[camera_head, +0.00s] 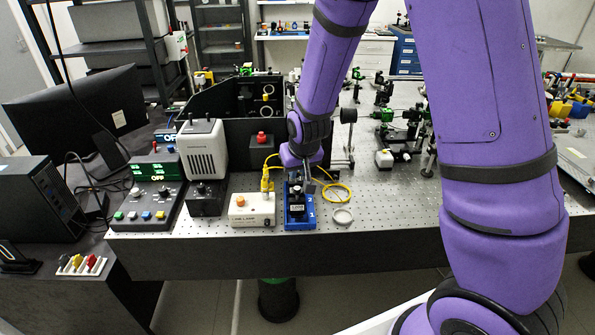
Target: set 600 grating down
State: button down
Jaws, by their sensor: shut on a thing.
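A small black block with a pale label, which I take to be the 600 grating (297,207), is upright at the front edge of the bench. It is over or in a blue holder (290,225); I cannot tell whether it touches the holder's floor. My gripper (297,186) comes down from above and is shut on the block's upper part. The fingertips are small and partly hidden by the wrist.
A white box with an orange knob (252,209) stands close on the left. A yellow cable (336,194) loops behind on the right, and a pale ring (343,216) lies right of the holder. The perforated bench (390,212) is clear further right.

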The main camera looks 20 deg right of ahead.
jog(key=shift+f, duration=0.45)
jog(key=c, duration=1.1)
grip_release()
jog(key=shift+o, duration=0.2)
jog(key=s+d+r, duration=0.3)
jog(key=s+r, duration=0.5)
jog(key=r, duration=0.4)
jog(key=s+d+r, duration=0.2)
jog(key=s+r, duration=0.6)
jog(key=r, duration=0.3)
jog(key=s+d+r, duration=0.1)
jog(key=s+r, duration=0.4)
jog(key=s, duration=0.7)
jog(key=shift+s+d+t, duration=0.3)
jog(key=shift+d+t, duration=0.1)
